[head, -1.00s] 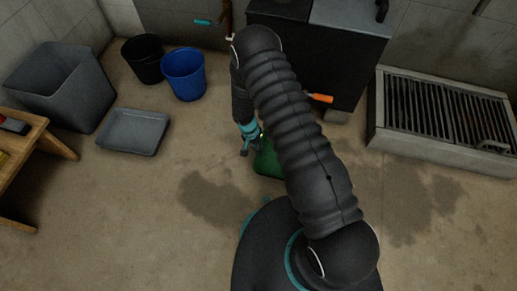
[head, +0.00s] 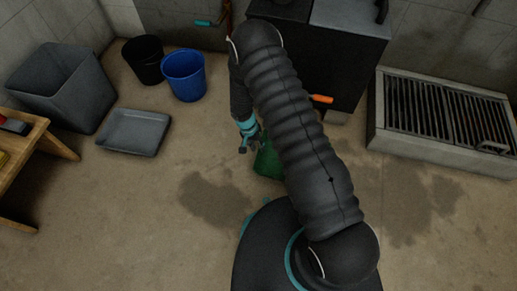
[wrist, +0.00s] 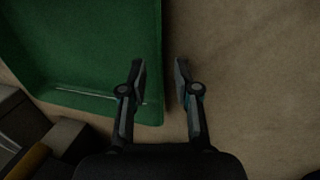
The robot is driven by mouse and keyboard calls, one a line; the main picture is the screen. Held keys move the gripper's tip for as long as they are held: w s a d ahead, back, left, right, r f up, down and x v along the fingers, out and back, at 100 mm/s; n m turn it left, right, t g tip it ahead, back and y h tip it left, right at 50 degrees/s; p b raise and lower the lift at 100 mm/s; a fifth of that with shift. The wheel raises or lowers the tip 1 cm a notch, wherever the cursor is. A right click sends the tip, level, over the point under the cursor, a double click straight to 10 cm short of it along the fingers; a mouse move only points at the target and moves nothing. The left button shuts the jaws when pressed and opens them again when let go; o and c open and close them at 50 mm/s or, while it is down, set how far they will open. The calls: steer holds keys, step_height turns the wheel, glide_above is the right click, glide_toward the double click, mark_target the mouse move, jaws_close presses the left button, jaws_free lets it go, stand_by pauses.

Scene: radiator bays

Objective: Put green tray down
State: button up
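The green tray (head: 268,162) is by the foot of the dark cabinet, partly hidden behind my arm in the head view. It appears to rest flat on the floor. In the wrist view the tray (wrist: 85,50) fills the upper left, with its right wall running up the picture. My gripper (wrist: 160,72) is open, one finger on each side of that wall's line, with a visible gap between the fingertips. In the head view my gripper (head: 250,148) is at the tray's left edge. Whether a finger touches the tray cannot be told.
A grey shallow tray (head: 134,132), a grey bin (head: 62,88), a black bucket (head: 144,60) and a blue bucket (head: 184,75) stand at the left. A wooden bench (head: 40,140) is at the far left. A grated trough (head: 440,120) is at the right. Front floor is clear.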

steer(key=s+d+r+n+t+y, duration=0.1)
steer(key=d+r, duration=0.2)
steer(key=r, duration=1.7)
steer(key=s+d+r+t+y, duration=0.1)
steer(key=d+r+t, duration=0.15)
steer(key=r, duration=1.65)
steer(key=s+d+r+n+t, duration=0.1)
steer(key=s+d+r, duration=0.2)
steer(key=s+r, duration=0.5)
steer(key=s+d+r+n+t, duration=0.1)
steer(key=s+d+r, duration=0.3)
steer(key=s+r, duration=0.4)
steer(key=s+t, duration=0.1)
steer(key=s, duration=0.5)
steer(key=shift+r+n+y+p, duration=0.3)
steer(key=shift+y+p, duration=0.05)
steer(key=shift+y, duration=0.05)
